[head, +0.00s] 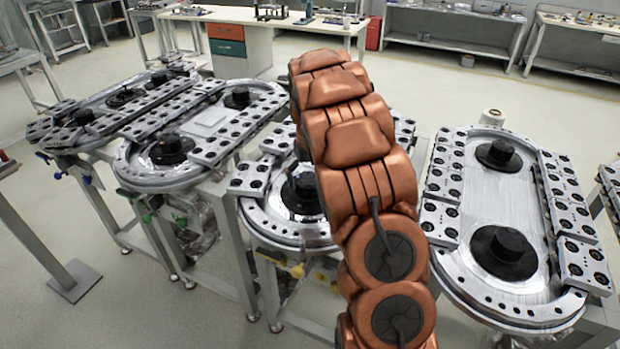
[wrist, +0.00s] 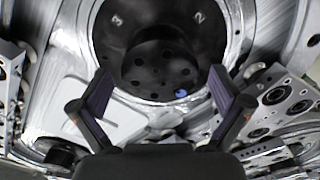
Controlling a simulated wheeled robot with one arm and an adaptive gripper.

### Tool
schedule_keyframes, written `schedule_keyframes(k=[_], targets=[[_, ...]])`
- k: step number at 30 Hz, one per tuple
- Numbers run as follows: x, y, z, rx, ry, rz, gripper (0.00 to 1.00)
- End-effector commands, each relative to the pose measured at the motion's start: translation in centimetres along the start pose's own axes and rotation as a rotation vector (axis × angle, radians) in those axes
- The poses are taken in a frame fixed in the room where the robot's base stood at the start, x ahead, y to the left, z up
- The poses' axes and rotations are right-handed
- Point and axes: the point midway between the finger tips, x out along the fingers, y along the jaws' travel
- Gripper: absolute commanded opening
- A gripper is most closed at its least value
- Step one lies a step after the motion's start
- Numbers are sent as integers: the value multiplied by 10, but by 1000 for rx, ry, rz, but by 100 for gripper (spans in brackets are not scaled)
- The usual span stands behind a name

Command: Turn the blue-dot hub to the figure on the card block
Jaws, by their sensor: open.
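The black hub (wrist: 158,62) is in the wrist view, with several holes in its face and a blue dot (wrist: 181,93) at its lower right. It sits in a dark round recess with the figures 3 and 2 on its upper part. Contact cannot be told. In the head view a pale flat plate (head: 205,122) lies on a track at the left; I read no figure on it, and cannot tell whether it is the card block.
Ring tracks stand in a row, including a left track (head: 168,150) and a right track (head: 500,236), each with black hubs and drilled blocks. My arm hides part of the middle track (head: 262,218). Open floor and workbenches lie behind.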

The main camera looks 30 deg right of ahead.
Motion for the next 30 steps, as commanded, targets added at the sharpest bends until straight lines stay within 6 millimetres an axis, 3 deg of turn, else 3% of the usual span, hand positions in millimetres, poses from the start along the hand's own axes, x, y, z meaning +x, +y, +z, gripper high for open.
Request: schedule_keyframes(k=[6, 14, 30], targets=[[13, 0, 0, 0, 1, 0, 100], [15, 0, 0, 0, 2, 0, 100], [15, 5, -1, 2, 2, 0, 47]])
